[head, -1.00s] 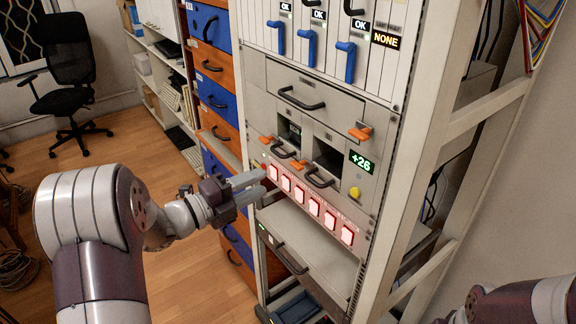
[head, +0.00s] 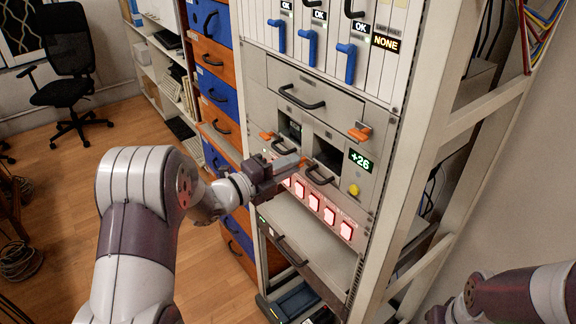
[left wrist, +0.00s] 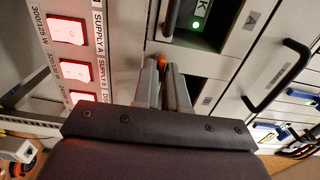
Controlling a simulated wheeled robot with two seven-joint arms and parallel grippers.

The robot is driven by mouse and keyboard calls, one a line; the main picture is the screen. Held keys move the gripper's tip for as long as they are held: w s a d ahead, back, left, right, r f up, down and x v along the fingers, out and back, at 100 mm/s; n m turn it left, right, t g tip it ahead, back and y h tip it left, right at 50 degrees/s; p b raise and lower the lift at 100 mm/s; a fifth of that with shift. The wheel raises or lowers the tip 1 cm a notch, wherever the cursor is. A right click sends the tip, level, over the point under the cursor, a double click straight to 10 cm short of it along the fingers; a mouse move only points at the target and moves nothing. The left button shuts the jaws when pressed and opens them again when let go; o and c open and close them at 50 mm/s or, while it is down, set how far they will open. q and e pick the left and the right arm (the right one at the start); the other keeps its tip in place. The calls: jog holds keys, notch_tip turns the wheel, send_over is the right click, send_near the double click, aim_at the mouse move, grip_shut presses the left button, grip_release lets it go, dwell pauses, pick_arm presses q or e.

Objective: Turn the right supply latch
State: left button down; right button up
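The right supply latch (head: 304,160) is a small orange lever beside the dark bay of the right supply (head: 326,155). My left gripper (head: 299,163) reaches it from the left and partly hides it. In the left wrist view the two grey fingers (left wrist: 164,72) are close together, with the orange latch (left wrist: 160,62) between their tips. The left supply's orange latch (head: 267,135) is clear of my gripper. My right gripper (head: 437,316) only just shows at the lower edge of the head view; its fingers cannot be made out.
Lit red-white switches (head: 314,201) run just below the supplies. The black handle (head: 319,176) of the right supply is close to my left fingers. A yellow knob (head: 354,190) and a "+26" display (head: 360,161) are to the right. An open shelf (head: 310,240) is below.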

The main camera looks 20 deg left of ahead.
pick_arm(q)
jog(key=shift+n, duration=0.4)
jog(key=shift+n+p, duration=2.6)
jog(key=shift+n, duration=5.9)
jog(key=c, duration=1.2)
grip_release()
